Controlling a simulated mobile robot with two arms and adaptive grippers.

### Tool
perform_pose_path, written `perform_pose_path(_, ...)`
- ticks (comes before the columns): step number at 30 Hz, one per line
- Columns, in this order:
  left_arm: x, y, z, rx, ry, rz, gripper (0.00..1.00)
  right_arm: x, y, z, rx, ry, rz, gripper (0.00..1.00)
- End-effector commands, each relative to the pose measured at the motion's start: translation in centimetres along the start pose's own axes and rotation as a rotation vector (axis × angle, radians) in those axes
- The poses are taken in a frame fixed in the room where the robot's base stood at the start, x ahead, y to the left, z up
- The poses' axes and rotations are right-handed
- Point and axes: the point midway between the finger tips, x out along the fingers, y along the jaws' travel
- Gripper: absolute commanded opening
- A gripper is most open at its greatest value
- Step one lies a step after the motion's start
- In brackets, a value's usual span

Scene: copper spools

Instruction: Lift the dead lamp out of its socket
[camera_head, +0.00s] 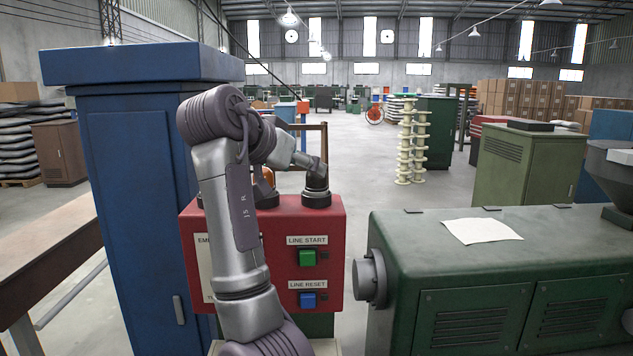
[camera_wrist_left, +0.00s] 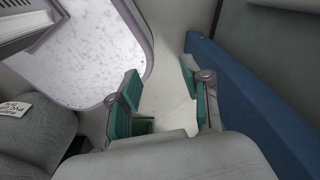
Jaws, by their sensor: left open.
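A red control box (camera_head: 327,237) stands ahead in the head view. A dark grey dome-shaped part (camera_head: 316,178) sits over a black round base on its top right; I cannot tell whether it is a lamp or the end of my arm. An orange lamp (camera_head: 268,177) on a black base shows partly behind my arm. My grey arm crosses in front of the box and hides part of its top. In the left wrist view my left gripper (camera_wrist_left: 162,100) is open, with teal pads and nothing between them. No lamp shows there. My right gripper cannot be made out.
A tall blue cabinet (camera_head: 135,200) stands close on the left. A green machine (camera_head: 470,262) with a paper sheet (camera_head: 482,230) fills the right. The box front has a green button (camera_head: 307,257) and a blue button (camera_head: 307,300). A blue surface (camera_wrist_left: 235,95) lies right of my left gripper.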

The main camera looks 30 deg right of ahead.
Motion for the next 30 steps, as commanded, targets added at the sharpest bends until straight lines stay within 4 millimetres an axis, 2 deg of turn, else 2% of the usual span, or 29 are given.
perform_pose_path(5, -0.8, 1.6, -0.8, -0.006, 0.010, 0.019, 0.48, 1.1, -0.1, -0.2, -0.001, 0.000, 0.000, 0.70)
perform_pose_path(9, -2.6, 2.6, -1.8, -0.004, 0.024, 0.033, 0.48, 3.2, -0.1, -0.3, -0.003, -0.002, 0.002, 0.70)
perform_pose_path(15, -3.4, 2.1, -1.9, 0.000, 0.026, 0.027, 0.48, 5.5, -0.1, 0.0, -0.001, 0.000, 0.001, 0.70)
perform_pose_path(23, -3.2, 1.8, -1.7, 0.000, 0.023, 0.024, 0.48, 5.8, -0.1, 0.1, 0.000, 0.001, -0.001, 0.70)
perform_pose_path(30, -3.2, 1.5, -1.5, -0.003, 0.019, 0.019, 0.48, 5.8, -0.2, 0.1, 0.000, 0.000, -0.001, 0.30)
